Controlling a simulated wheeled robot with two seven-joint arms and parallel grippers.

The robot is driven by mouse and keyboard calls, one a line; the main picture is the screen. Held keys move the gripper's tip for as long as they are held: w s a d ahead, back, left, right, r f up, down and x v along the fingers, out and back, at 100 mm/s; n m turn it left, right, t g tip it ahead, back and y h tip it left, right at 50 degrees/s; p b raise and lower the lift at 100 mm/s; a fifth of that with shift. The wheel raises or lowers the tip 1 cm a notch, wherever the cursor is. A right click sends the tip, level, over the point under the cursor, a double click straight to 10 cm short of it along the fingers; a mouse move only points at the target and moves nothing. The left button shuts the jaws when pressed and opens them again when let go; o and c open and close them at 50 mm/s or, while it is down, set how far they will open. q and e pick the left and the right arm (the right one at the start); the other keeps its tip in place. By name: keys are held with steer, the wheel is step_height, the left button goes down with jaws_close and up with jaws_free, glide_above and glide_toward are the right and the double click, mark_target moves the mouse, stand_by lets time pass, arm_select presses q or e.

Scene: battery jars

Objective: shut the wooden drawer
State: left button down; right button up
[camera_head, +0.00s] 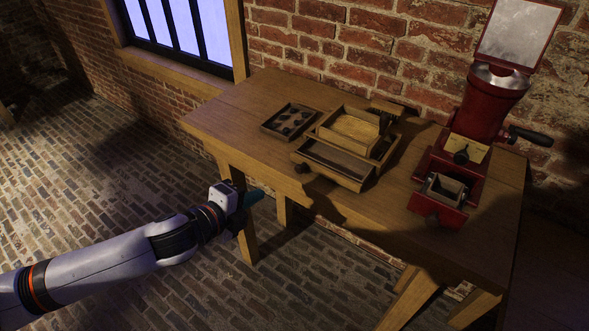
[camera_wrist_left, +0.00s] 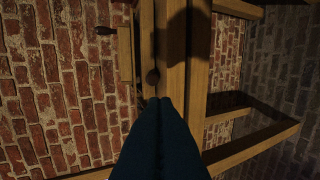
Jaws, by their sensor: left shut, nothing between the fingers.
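The wooden drawer (camera_head: 336,167) sticks out of the front of a wooden box (camera_head: 352,128) on the table. It is open and looks empty, with a dark round knob (camera_head: 301,168) on its front. My left gripper (camera_head: 256,197) is in front of the table, to the left of the drawer and apart from it. In the left wrist view its dark blue fingers (camera_wrist_left: 163,103) are shut with nothing between them. My right gripper is not in view.
The wooden table (camera_head: 245,100) stands against a brick wall. A dark tray (camera_head: 290,121) with round pieces lies left of the box. A red grinder (camera_head: 484,107) with its own small open drawer (camera_head: 445,188) stands at the right. The floor left of the table is clear.

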mark_target(297, 170)
arm_select(q)
steer(key=x, duration=0.4)
steer(key=p+x, duration=0.1)
steer(key=x, duration=0.3)
steer(key=r+p+x, duration=0.1)
steer(key=x, duration=0.4)
steer(key=shift+w+d+r, duration=0.15)
steer(key=shift+w, duration=0.05)
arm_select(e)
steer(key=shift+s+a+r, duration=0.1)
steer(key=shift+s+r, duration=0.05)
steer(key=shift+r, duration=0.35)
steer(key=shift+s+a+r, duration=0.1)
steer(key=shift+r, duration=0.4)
